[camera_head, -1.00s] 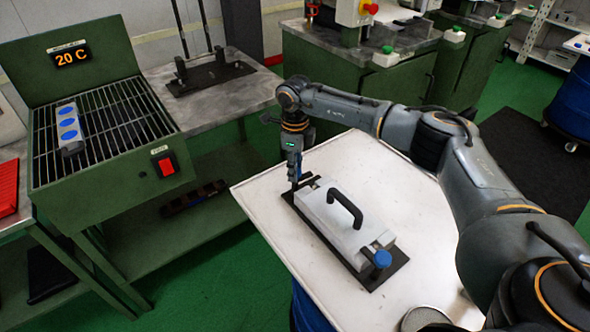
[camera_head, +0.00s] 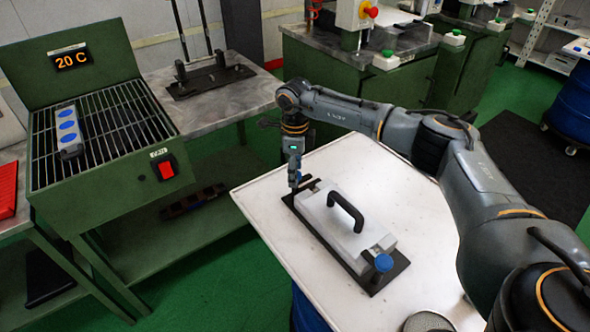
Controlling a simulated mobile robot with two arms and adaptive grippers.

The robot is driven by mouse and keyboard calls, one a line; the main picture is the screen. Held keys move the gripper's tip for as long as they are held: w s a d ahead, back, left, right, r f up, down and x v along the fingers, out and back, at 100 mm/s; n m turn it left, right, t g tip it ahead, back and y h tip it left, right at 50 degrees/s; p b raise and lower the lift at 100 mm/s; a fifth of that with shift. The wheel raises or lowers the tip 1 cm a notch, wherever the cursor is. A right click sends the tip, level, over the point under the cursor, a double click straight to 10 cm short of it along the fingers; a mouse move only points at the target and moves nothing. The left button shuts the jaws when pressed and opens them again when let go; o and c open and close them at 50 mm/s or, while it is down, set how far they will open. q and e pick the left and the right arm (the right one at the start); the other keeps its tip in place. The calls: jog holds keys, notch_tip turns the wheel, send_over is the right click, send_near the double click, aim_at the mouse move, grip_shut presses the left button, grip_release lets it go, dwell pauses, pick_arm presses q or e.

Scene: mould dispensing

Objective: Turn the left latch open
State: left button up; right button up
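The mould (camera_head: 335,228) is a light grey block with a black arched handle (camera_head: 346,209), lying on a black base plate (camera_head: 393,271) on the white table. A latch with a blue knob (camera_head: 383,262) stands at its near right end. The other latch, at the far left end, is mostly hidden by my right gripper (camera_head: 295,187). That gripper points down at this end, its fingertips at or very close to the latch. I cannot tell whether they touch it or how far they are apart. My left gripper is not in view.
The white table (camera_head: 412,213) has free room right of the mould. A round grey object (camera_head: 428,322) sits at its near edge. A green heater (camera_head: 105,140) with a grill, a "20 C" display and a blue-spotted bar (camera_head: 68,130) stands at left. A metal bench (camera_head: 225,105) stands behind.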

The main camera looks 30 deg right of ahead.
jog(key=shift+r, duration=0.1)
notch_tip(320, 180, up, 12)
dwell(0.5)
jog(key=shift+f, duration=0.2)
dwell(0.3)
